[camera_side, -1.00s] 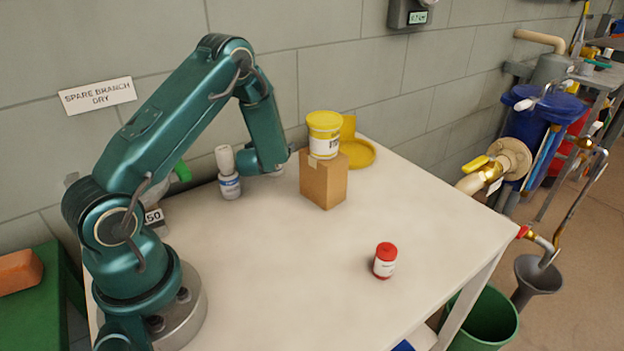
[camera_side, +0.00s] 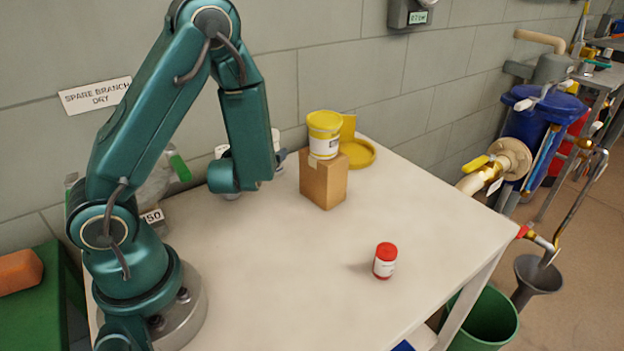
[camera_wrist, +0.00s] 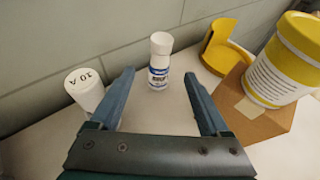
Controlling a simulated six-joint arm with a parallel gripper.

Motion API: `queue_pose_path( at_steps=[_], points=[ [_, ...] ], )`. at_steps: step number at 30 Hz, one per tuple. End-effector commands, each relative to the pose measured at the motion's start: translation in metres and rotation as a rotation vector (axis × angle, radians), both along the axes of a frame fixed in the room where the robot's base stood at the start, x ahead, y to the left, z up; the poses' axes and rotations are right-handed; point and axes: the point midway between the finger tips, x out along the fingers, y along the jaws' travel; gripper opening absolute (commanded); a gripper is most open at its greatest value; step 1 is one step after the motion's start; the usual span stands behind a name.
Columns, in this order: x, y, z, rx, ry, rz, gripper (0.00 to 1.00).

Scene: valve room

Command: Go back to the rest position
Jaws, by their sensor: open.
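My gripper (camera_wrist: 159,78) is open and empty in the wrist view, its two fingers apart. A white bottle with a blue label (camera_wrist: 159,70) stands upright on the table beyond the fingertips, seen between them and apart from them. In the side view my forearm hides most of the gripper (camera_side: 279,156). There, the white bottle (camera_side: 276,137) shows only in part to the right of my forearm, and the "10 A" container (camera_side: 222,152) shows partly to its left.
A cardboard box (camera_side: 324,185) with a yellow-lidded tub (camera_side: 324,135) on top stands right of the gripper. A yellow holder (camera_side: 362,152) is behind it. A red-capped jar (camera_side: 385,260) stands on the table (camera_side: 300,290); the front middle is clear. The wall is close behind.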

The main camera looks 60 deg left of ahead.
Motion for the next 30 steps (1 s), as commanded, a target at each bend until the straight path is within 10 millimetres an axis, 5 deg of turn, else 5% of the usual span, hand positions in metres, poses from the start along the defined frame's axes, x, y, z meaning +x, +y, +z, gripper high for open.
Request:
queue_pose_path(
  at_steps=[10, 16, 23, 30],
  points=[
    [-0.001, 0.001, 0.004, -0.004, -0.019, 0.015, 0.8],
    [-0.013, 0.015, 0.043, -0.08, -0.272, 0.223, 0.8],
    [-0.069, 0.025, 0.093, -0.333, -0.785, 0.698, 0.8],
    [-0.123, -0.015, 0.089, -0.737, -1.143, 1.188, 0.8]
  ],
)
